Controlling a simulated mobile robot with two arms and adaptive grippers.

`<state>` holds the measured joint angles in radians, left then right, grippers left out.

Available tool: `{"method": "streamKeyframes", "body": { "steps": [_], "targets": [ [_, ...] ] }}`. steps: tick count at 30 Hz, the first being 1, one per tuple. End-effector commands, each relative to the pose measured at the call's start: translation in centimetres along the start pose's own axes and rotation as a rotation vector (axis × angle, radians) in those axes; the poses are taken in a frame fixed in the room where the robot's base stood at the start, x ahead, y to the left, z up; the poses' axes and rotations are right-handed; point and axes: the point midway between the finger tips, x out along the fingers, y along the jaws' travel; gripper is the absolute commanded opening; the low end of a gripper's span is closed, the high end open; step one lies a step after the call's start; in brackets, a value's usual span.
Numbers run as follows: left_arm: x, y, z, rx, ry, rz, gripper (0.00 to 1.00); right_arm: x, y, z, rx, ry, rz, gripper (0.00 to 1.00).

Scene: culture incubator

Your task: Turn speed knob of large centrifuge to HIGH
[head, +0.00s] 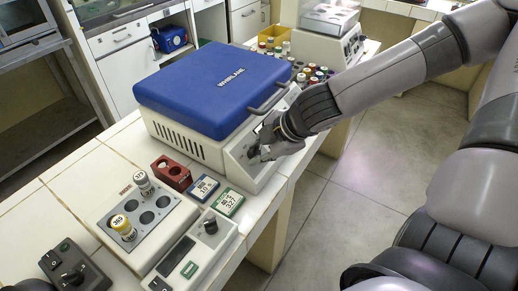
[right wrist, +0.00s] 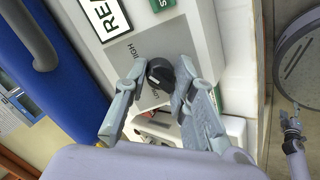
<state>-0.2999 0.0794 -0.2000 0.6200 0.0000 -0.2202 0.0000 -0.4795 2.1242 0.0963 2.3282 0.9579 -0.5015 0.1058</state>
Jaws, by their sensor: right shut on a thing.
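The large centrifuge (head: 210,88) has a blue lid, which is closed, and a white body, and stands on the tiled bench. My right gripper (head: 262,150) is at its front panel and hides the knob in the head view. In the right wrist view, the black speed knob (right wrist: 160,73) sits on a grey plate (right wrist: 140,48) lettered HIGH and LOW. The two fingers of my right gripper (right wrist: 159,80) are on either side of the knob and shut on it. A small grey jointed shape at the wrist view's right edge may be my left gripper (right wrist: 292,125).
A smaller device (head: 152,215) with capped tubes stands in front, with a red rack (head: 172,173) and two small timers (head: 228,203) beside it. Several capped tubes (head: 316,76) stand behind the centrifuge. The floor (head: 350,190) right of the bench is clear.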

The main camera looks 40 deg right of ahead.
Motion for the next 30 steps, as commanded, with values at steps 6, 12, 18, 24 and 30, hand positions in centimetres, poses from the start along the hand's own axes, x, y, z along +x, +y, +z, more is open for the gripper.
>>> {"method": "streamKeyframes", "body": {
  "steps": [6,12,18,24,30],
  "targets": [
    [-0.01,-0.01,-0.01,0.000,0.000,0.000,0.60,0.01,0.03,0.06,0.006,-0.002,0.000,0.00],
    [-0.01,-0.01,-0.02,0.000,0.000,0.000,0.60,0.01,0.04,0.07,0.005,-0.002,0.000,0.24],
    [-0.01,-0.01,-0.02,0.000,0.000,0.000,0.60,0.00,0.03,0.05,0.004,-0.001,0.000,0.38],
    [-0.01,-0.02,-0.02,0.000,0.000,0.000,0.60,0.00,0.02,0.02,0.004,-0.001,0.000,0.44],
    [-0.01,-0.27,0.17,0.001,-0.001,-0.003,0.60,-0.05,0.03,0.00,0.003,0.000,0.000,0.44]
  ]
}}
